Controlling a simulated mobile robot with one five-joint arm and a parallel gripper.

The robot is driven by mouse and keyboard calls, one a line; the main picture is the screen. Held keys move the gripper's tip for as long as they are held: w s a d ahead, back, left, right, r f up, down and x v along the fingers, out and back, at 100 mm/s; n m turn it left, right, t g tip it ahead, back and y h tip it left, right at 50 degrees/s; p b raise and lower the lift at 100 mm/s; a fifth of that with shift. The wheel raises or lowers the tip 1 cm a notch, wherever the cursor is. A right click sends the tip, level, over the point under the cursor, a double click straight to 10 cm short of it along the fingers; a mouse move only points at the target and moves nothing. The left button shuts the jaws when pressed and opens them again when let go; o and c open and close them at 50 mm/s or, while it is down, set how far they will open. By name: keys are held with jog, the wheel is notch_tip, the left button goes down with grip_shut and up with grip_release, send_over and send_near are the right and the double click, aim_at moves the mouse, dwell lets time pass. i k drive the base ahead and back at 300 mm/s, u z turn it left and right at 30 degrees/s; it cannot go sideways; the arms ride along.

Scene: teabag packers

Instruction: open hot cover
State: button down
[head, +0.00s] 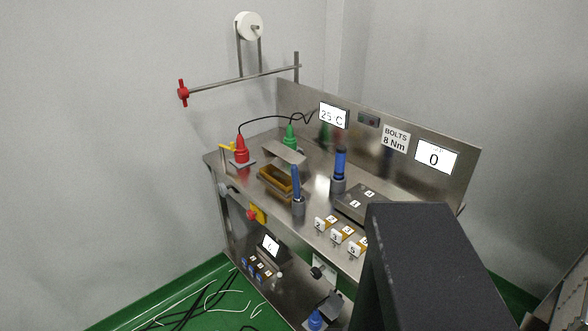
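No part is marked as the hot cover. A tilted grey metal plate (284,152) stands above a brown-gold open box (275,179) on the steel bench; I cannot tell whether this plate is the cover. A red cone-shaped plug (241,150) and a green one (290,137) with black cables stand behind and to the left. A display (333,116) on the back panel reads 25 °C. My gripper is not visible; a large black part, probably of my arm, fills the lower right and hides the bench's right end.
Blue-handled tools stand upright in holders at the front (296,184) and back (340,163). Numbered blocks (335,237) line the front edge. A red button on a yellow box (257,213) is on the bench's front. Loose cables (205,301) lie on the green floor.

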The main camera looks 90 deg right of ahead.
aim_at(272, 149)
jog(key=z, duration=0.2)
jog(key=i, duration=0.85)
jog(key=u, duration=0.1)
